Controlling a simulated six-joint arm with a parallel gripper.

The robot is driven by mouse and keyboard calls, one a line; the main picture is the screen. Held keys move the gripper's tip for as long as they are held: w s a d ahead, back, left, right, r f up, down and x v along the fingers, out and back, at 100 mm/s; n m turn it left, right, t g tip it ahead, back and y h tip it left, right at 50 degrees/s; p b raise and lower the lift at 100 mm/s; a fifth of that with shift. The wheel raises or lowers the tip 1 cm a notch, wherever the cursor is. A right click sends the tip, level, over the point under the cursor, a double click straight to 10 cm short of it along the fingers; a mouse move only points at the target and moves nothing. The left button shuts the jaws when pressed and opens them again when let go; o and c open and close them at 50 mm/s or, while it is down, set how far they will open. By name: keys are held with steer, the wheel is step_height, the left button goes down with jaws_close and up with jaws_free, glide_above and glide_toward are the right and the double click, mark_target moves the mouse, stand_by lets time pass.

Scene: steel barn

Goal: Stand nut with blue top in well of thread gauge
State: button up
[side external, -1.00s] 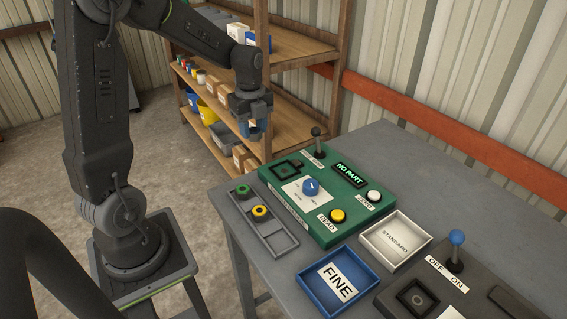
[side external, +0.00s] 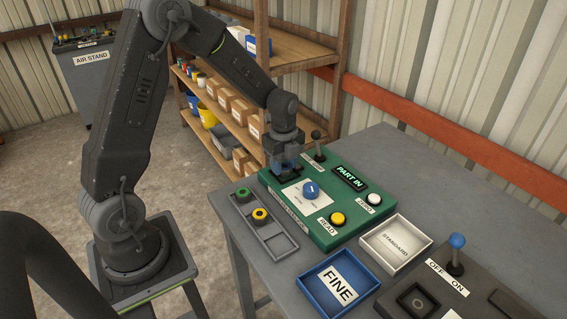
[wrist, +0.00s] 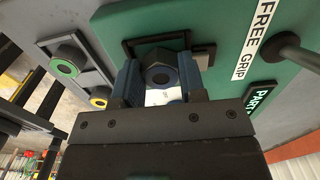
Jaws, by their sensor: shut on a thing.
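The green thread gauge (side external: 326,235) lies on the grey table, and its display (side external: 349,178) reads PART IN. My gripper (side external: 287,170) is low over the gauge's back left corner, at the black square well. In the wrist view the gripper (wrist: 160,82) is shut on a dark hex nut (wrist: 160,74) with a round hole, between its two blue fingers. The nut is at the black well frame (wrist: 199,57). I cannot tell whether it rests on the well floor. In the side view the fingers hide the nut and most of the well.
A grey tray (side external: 279,243) left of the gauge holds a green-topped nut (side external: 243,194) and a yellow-topped nut (side external: 260,216). A lever (side external: 318,145) stands close right of my gripper. A blue FINE tray (side external: 319,303) and white STANDARD tray (side external: 423,236) lie in front.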

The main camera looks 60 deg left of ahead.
mark_target(284, 165)
steer(key=o, duration=1)
steer(key=shift+f, duration=0.1)
steer(key=shift+c, duration=0.2)
steer(key=s+d+r+n+t, duration=0.1)
steer(key=s+d+r+n, duration=0.1)
steer(key=r, duration=0.6)
steer(key=s+d+r+n, duration=0.2)
steer(key=r, duration=0.7)
steer(key=s+d+r+n+t, duration=0.1)
steer(key=s+d+n+t, duration=0.1)
steer(key=s+d+n, duration=0.2)
steer(key=s+d+r+n+t, duration=0.1)
steer(key=s+d+n, duration=0.3)
steer(key=s+n, duration=0.6)
steer(key=shift+s+r+t, duration=0.3)
steer(key=shift+s+t, duration=0.3)
steer(key=shift+t, duration=0.2)
